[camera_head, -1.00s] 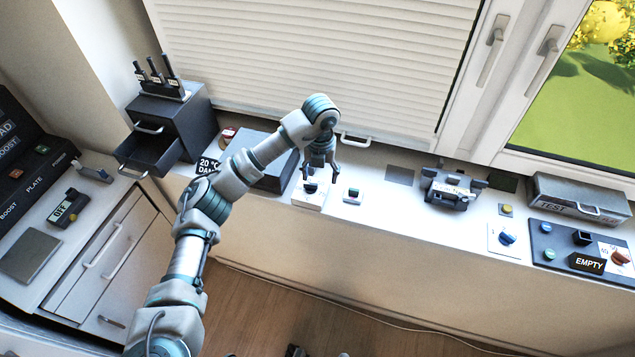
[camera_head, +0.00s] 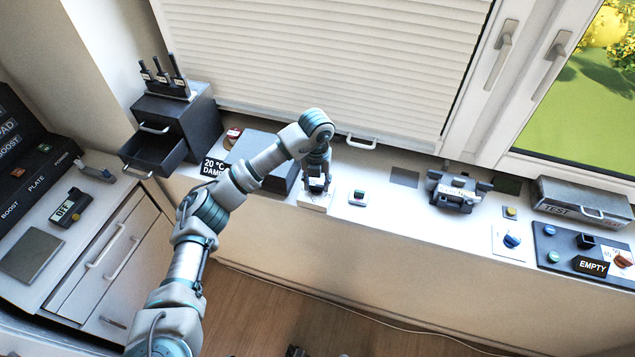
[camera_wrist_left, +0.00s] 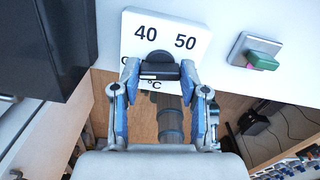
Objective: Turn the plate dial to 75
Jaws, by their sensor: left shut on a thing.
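The dial is a black knob (camera_wrist_left: 157,62) on a white plate (camera_wrist_left: 195,22), marked 40, 50 and °C in the left wrist view; its other marks are hidden. In the head view the white plate (camera_head: 316,202) sits on the sill, below the end of my left arm. My left gripper (camera_head: 318,184) is down at the plate. In the left wrist view its two blue fingers (camera_wrist_left: 160,70) are on either side of the knob and shut on it. The knob's pointer cannot be made out. My right gripper is not in view.
A small box with a green button (camera_head: 358,197) stands just right of the plate. A clamp-like device (camera_head: 457,192) and a blue-knob plate (camera_head: 511,241) are farther right.

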